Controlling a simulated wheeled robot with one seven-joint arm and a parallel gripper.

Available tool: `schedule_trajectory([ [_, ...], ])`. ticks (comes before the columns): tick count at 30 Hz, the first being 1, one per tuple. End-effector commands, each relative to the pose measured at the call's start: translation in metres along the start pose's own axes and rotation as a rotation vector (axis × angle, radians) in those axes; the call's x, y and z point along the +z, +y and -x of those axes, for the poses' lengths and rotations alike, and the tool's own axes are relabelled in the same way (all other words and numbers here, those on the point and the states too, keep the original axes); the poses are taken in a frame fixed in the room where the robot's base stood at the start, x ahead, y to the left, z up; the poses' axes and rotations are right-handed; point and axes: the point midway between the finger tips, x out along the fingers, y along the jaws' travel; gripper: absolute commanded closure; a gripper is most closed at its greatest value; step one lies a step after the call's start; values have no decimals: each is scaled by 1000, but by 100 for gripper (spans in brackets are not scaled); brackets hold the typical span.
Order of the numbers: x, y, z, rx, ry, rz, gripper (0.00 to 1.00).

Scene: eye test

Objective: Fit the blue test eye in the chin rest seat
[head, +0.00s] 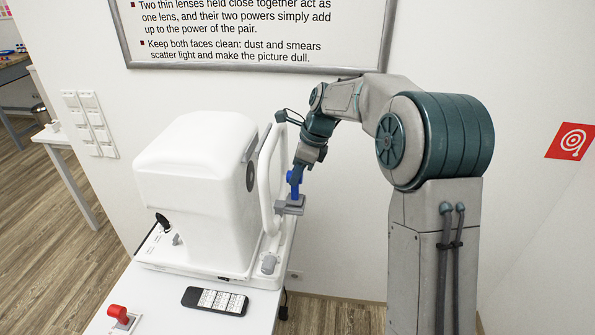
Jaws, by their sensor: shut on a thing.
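The blue test eye (295,180) is small in the head view, upright at the end of my arm. My gripper (299,170) is shut on it from above. The lower end of the test eye is right at the grey chin rest seat (290,206); I cannot tell whether it touches the seat, is inside it or is just above it. The seat sits in front of the white curved head frame of the white eye test machine (198,190). My fingertips are too small to make out clearly.
The machine stands on a white table (170,304). A dark remote-like device (215,301) and a red knob (118,312) lie in front of it. The head frame (268,190) rises close beside my gripper. A wall poster (250,30) hangs behind.

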Motion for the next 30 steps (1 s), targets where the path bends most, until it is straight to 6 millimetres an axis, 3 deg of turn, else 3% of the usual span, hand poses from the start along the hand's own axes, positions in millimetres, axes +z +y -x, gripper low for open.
schedule_trajectory([
  [26, -4, 0, -10, -1, 0, 0, 83],
  [27, -4, 0, -10, -1, 0, 0, 59],
  [29, -4, 0, -10, -1, 0, 0, 44],
  [30, -4, 0, -10, -1, 0, 0, 44],
])
